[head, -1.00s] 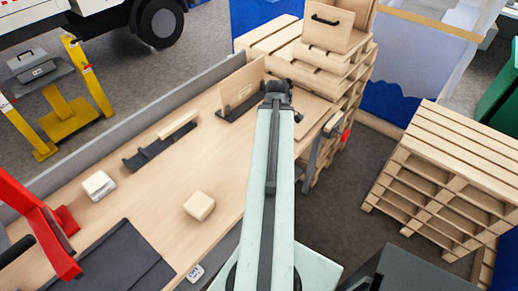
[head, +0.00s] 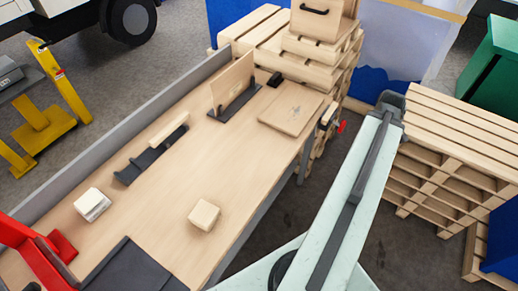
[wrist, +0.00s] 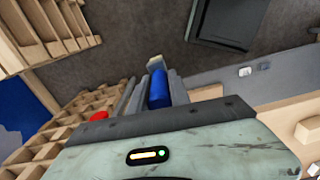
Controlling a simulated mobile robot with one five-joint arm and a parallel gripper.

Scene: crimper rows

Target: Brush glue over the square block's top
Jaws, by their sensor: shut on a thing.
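A cream square block (head: 204,215) sits on the workbench top (head: 165,232) near its front edge. In the wrist view a light wooden block (wrist: 308,132) lies on the bench at right. My gripper (wrist: 157,88) is shut on a blue-handled brush (wrist: 158,90) with a pale tip, pointing away from the wrist camera. In the head view my arm reaches past the bench's right side, over the floor, and its fingers and the brush are hidden. The brush is well apart from the block.
A white block (head: 92,204), a dark holder with a wooden bar (head: 168,131), an upright board (head: 233,82) and a flat board (head: 291,108) stand on the bench. A red-handled clamp (head: 341,127) is at its edge. Pallets (head: 460,150) stand at right.

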